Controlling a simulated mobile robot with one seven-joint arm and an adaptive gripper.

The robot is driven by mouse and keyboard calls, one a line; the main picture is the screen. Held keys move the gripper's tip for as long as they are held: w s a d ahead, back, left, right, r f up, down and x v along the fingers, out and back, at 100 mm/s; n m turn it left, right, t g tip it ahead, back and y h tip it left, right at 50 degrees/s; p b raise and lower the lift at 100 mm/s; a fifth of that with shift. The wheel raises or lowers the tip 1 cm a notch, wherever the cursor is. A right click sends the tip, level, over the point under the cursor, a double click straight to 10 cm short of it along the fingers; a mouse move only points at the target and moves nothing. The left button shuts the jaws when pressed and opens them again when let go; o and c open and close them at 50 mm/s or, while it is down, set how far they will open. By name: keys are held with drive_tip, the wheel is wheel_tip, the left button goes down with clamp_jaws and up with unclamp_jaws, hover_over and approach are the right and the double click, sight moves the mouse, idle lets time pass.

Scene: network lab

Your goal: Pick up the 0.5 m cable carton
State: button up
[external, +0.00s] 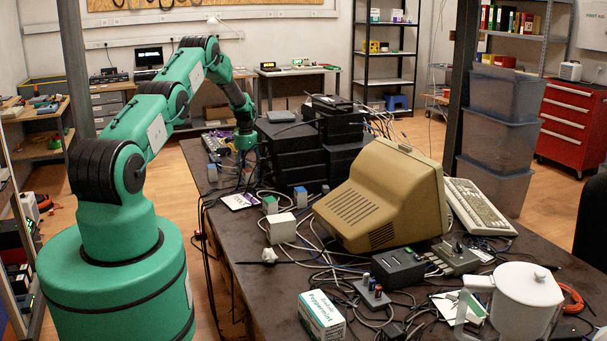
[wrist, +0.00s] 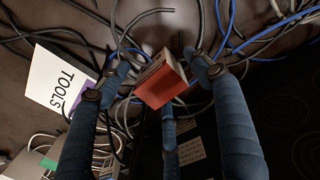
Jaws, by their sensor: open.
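A small red-topped carton (wrist: 162,84) with a printed pale side lies among cables in the wrist view. Its print is too small to read, so I cannot tell for sure that it is the 0.5 m cable carton. My gripper (wrist: 160,68) is open, with blue-grey fingers on both sides of the carton and a third finger below it. I see no clear grip on it. In the external view my gripper (external: 246,158) points down over the far left part of the dark table, and the carton there is not clearly visible.
A white TOOLS card (wrist: 60,80) lies left of the carton. Loose cables surround it. Black stacked boxes (external: 293,150) stand right of my gripper. Other small cartons (external: 270,205) and a beige monitor (external: 375,200) stand nearer the camera.

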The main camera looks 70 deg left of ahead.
sight(247, 170)
drive_tip(key=shift+c, duration=0.2)
idle(0.3)
drive_tip(key=c, duration=1.4)
drive_tip(key=shift+c, duration=0.2)
drive_tip(key=shift+r, duration=0.15)
drive_tip(key=shift+r, duration=1.75)
drive_tip(key=s+d+r+p, duration=0.1)
drive_tip(key=s+d, duration=0.8)
drive_tip(key=d, duration=0.4)
drive_tip(key=shift+r, duration=0.2)
drive_tip(key=shift+d, duration=0.1)
